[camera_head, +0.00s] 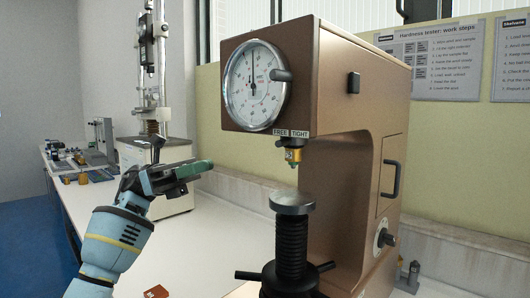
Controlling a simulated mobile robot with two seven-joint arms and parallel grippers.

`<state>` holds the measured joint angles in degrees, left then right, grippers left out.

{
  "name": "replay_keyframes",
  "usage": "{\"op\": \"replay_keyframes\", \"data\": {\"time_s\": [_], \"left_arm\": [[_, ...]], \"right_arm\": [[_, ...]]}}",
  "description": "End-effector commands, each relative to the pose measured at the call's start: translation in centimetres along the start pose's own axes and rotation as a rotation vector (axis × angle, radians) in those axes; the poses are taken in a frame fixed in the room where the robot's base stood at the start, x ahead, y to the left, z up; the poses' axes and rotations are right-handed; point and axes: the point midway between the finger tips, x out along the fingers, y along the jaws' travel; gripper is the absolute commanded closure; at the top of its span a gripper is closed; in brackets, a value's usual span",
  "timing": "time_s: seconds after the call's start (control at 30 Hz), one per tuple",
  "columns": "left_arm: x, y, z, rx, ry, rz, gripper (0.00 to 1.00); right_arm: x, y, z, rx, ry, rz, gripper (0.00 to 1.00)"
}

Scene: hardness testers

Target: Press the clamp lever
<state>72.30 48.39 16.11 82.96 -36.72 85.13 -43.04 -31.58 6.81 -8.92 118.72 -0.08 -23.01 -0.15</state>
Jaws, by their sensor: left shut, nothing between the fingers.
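A brown hardness tester (340,90) stands at centre right, with a round white dial (255,86) on its front. A short dark lever (281,75) sticks out at the dial's right edge; I cannot tell for sure that it is the clamp lever. A FREE / TIGHT label (291,133) sits at the lower edge of the head. My left gripper (208,167) is shut and empty, left of the tester and below the dial, apart from the machine. Its greenish fingers point right. My right gripper is not in view.
Below the indenter (293,154) stand a round anvil (292,201) and a dark screw with side handles. A second tester (150,70) stands behind my left arm. A small reddish-brown block (156,291) lies on the white bench (205,250), which is otherwise clear there.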

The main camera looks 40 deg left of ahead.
Motion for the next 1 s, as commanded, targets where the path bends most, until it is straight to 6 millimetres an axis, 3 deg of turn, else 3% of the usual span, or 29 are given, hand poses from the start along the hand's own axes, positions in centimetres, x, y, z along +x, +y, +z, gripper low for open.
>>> {"op": "replay_keyframes", "data": {"time_s": [0.27,0.8,1.0], "left_arm": [[1.3,0.0,0.0,-0.001,0.001,-0.002,1.0],[10.9,-0.1,0.1,0.0,-0.001,-0.004,1.0],[13.2,-0.1,0.1,-0.001,-0.002,-0.002,1.0]], "right_arm": [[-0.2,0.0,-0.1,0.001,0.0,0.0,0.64],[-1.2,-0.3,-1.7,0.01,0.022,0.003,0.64],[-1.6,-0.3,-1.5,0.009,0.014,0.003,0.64]]}}
